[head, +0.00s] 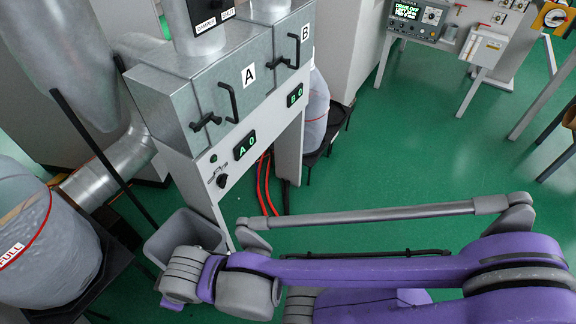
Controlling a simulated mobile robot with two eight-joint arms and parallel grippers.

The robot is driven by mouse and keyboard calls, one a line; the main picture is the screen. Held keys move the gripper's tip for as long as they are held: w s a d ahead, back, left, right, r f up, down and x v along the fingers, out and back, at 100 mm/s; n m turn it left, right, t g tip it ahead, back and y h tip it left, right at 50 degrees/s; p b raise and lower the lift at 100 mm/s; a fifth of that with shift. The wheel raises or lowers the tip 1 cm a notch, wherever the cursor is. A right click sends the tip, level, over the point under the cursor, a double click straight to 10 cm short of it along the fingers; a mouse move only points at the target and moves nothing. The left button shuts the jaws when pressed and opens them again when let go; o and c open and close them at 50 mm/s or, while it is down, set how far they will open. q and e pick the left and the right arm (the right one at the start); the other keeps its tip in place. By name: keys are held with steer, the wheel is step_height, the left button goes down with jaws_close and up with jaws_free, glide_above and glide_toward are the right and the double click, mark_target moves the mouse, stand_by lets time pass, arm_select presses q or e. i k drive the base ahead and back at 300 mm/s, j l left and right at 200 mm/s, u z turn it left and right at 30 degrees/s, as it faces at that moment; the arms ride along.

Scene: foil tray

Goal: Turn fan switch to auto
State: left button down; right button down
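A pale machine front panel (207,170) carries a small dark rotary switch (222,181) with markings around it, too small to read. My purple arm comes in from the right and reaches across the bottom, below and apart from the panel. Neither gripper shows.
Metal boxes A (205,85) and B (294,40) with black handles project above the panel. A grey bin (185,238) stands below it. A full bag (45,235) and a dark rod (100,155) are at left. Green floor (400,150) is clear at centre right.

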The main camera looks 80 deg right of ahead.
mark_target(222, 179)
steer(key=z, duration=2.45)
